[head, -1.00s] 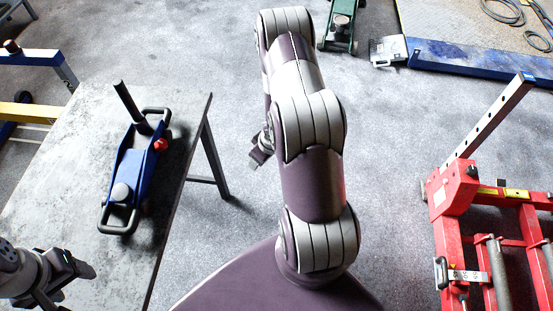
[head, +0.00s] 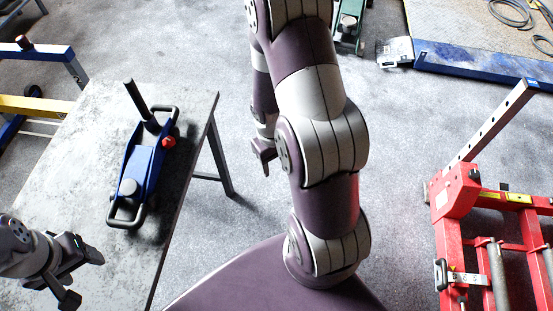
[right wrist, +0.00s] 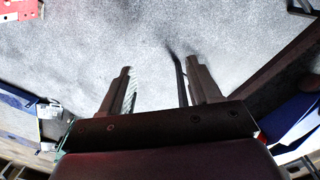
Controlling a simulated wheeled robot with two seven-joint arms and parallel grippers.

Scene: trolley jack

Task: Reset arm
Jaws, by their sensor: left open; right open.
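A blue trolley jack (head: 143,165) with a black handle socket and a red knob stands on the grey table (head: 75,165) at the left in the head view. My left gripper (head: 84,279) is open and empty over the near part of the table, in front of the jack and apart from it. My right gripper (head: 262,160) hangs over the floor to the right of the table, partly hidden by my right arm. In the right wrist view its two fingers (right wrist: 158,85) are spread with nothing held between them.
A red steel frame (head: 455,195) stands at the right. A green jack (head: 350,25) and a blue ramp edge (head: 480,62) lie at the back. A blue and yellow frame (head: 40,105) is at the far left. The floor (head: 410,130) between is clear.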

